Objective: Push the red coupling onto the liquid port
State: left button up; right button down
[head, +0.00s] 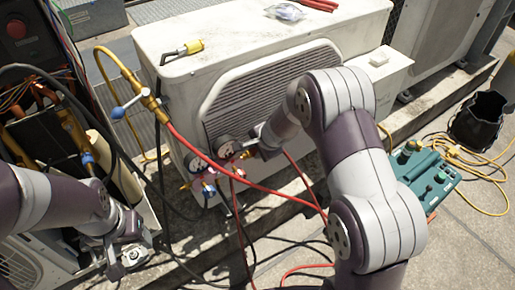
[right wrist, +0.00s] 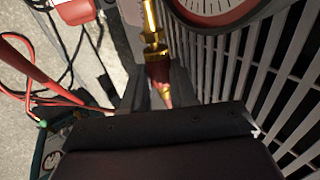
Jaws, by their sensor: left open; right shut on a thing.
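My right gripper (right wrist: 162,92) is shut on a slim brass piece with a dark red sleeve, which looks like the red coupling (right wrist: 158,72). In the head view my right gripper (head: 257,147) is beside the gauges at the condenser's front, and my wrist partly hides what it holds. I cannot clearly pick out the liquid port or tell whether the coupling touches it. My left gripper (head: 128,258) is open and empty at the lower left, away from the gauges.
The white condenser (head: 250,52) stands at the centre. Two gauges (head: 226,146) hang at its front, and one shows in the right wrist view (right wrist: 212,8). A red hose (head: 250,185) crosses in front from a brass valve (head: 150,101). A green case (head: 428,180) and black bucket (head: 478,120) are right.

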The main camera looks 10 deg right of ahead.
jog(key=shift+s+a, duration=0.15)
jog(key=shift+a, duration=0.35)
dwell(0.5)
jog(key=c, duration=0.8)
grip_release()
jog(key=shift+r, duration=0.1)
jog(key=shift+d, duration=0.25)
jog(key=w+d+p, duration=0.1)
jog(key=w+d, duration=0.1)
jog(key=d, duration=0.5)
jog(key=shift+w, duration=0.35)
jog(key=shift+a+r, duration=0.1)
